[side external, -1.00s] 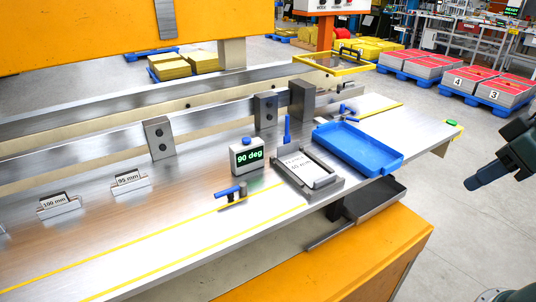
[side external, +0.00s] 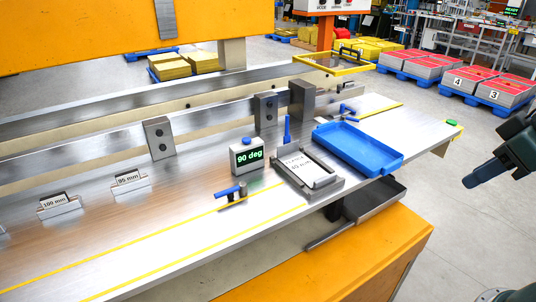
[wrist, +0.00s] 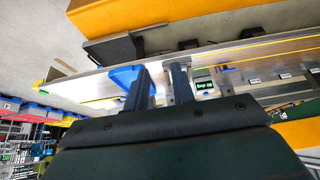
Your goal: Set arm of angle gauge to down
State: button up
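A small grey display box (side external: 247,156) reading "90 deg", with a blue button on top, stands on the steel table. It also shows in the wrist view (wrist: 205,86), rotated. An upright blue lever (side external: 287,128) stands behind and right of the box, pointing up. A blue handle (side external: 228,191) lies roughly level on a small post in front of the box. I cannot tell which blue part is the gauge's arm. My gripper (side external: 468,182) is at the right, off the table and away from these parts. In the wrist view its two fingers (wrist: 160,80) are apart with nothing between them.
A grey fixture (side external: 338,187) with a labelled plate sits right of the box. A blue tray (side external: 385,160) lies beyond it, nearer my gripper. Steel blocks (side external: 158,138) stand along the back rail. A metal chute (side external: 372,205) hangs below the front edge. Free floor surrounds my gripper.

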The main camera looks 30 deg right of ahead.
jog(key=w+a+f+n+t+y, duration=0.1)
jog(key=w+a+n+y, duration=0.15)
jog(key=w, duration=0.65)
jog(key=w+a+f+n+t+y, duration=0.1)
jog(key=w+a+n+y, duration=0.15)
jog(key=w, duration=0.55)
jog(key=w+a+f+n+y, duration=0.1)
jog(key=w+a+n+y, duration=0.2)
jog(key=w, duration=0.6)
jog(key=m+t+y, duration=0.2)
jog(key=t, duration=0.5)
send_near(287, 135)
notch_tip(287, 135, up, 4)
jog(key=s+d, duration=0.1)
jog(key=shift+s+d+r, duration=0.1)
jog(key=shift+d, duration=0.15)
jog(key=shift+x, duration=6.1)
jog(key=shift+r, duration=0.25)
grip_shut()
